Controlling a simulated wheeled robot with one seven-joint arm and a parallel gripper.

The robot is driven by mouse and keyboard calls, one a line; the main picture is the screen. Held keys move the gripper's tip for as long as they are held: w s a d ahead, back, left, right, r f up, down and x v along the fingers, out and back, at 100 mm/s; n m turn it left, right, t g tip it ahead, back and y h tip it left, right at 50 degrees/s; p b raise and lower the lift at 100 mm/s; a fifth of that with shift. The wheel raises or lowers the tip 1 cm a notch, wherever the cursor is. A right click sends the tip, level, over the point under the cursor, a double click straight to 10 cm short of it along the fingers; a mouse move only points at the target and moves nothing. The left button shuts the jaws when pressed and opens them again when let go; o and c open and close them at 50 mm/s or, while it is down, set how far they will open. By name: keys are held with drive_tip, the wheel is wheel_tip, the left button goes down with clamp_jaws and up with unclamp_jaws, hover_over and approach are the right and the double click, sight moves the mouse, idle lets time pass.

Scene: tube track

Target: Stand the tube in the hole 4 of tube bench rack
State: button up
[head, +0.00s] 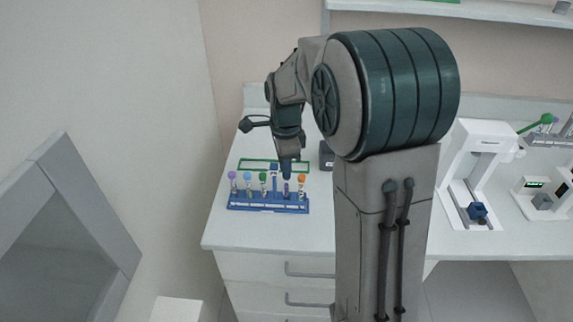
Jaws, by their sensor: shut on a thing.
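The blue tube bench rack (268,209) stands on the left part of the white bench, with capped tubes upright in a row. My gripper (287,175) points down over the right half of the rack. It is shut on a tube (287,188), dark bluish in this view, which is upright between a blue upright part of the rack and the orange-capped tube. The gripper hides the tube's top. The hole numbers are too small to read, and I cannot tell how deep the tube sits in the rack.
Purple-capped (232,176), blue-capped (247,177), green-capped (263,178) and orange-capped (301,179) tubes flank the held one. A green frame (250,163) and a dark box (326,155) are behind. White instruments (470,175) stand at right. Bare bench lies before the rack.

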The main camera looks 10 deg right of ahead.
drive_tip(key=shift+f, duration=0.2)
drive_tip(key=shift+f+b, duration=0.35)
drive_tip(key=shift+b, duration=0.05)
drive_tip(key=shift+f, duration=0.1)
idle(0.5)
drive_tip(key=shift+f+b, duration=0.4)
drive_tip(key=shift+f, duration=0.15)
drive_tip(key=o, duration=0.9)
